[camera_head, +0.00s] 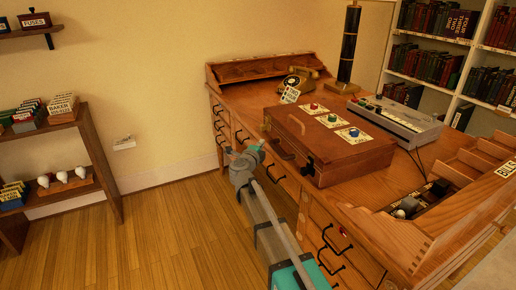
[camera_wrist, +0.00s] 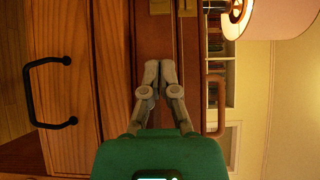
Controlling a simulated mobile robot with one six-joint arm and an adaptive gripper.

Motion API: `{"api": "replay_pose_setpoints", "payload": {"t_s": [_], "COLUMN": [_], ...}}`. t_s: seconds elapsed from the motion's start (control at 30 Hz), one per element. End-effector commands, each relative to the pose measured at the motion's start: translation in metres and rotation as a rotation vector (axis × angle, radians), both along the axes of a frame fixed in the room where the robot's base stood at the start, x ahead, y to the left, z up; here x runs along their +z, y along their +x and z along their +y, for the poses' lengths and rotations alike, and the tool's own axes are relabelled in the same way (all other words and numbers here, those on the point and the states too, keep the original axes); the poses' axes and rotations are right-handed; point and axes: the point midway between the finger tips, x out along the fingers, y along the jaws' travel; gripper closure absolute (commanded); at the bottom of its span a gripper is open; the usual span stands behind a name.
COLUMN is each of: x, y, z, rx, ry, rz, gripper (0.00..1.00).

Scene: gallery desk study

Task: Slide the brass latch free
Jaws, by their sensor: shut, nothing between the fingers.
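My gripper (camera_head: 259,146) is in front of the case, by the desk's front. In the wrist view my gripper (camera_wrist: 160,68) is shut and empty, its fingertips below the brass fittings in the picture. I cannot tell whether the fingertips touch the case.
The desk front has drawers with black pulls (camera_wrist: 45,90) close beside my gripper. The case top carries several coloured buttons on cards. Floor at left is clear.

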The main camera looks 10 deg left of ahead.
Motion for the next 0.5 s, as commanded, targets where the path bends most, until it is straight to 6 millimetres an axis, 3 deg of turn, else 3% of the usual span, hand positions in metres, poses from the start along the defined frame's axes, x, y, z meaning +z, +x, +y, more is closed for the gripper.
{"api": "replay_pose_setpoints", "payload": {"t_s": [0.37,0.5], "x": [0.0,0.0], "y": [0.06,0.076], "z": [-0.014,-0.004], "rx": [0.0,0.002], "ry": [0.0,0.0], "rz": [0.0,0.0], "gripper": [1.0,1.0]}}
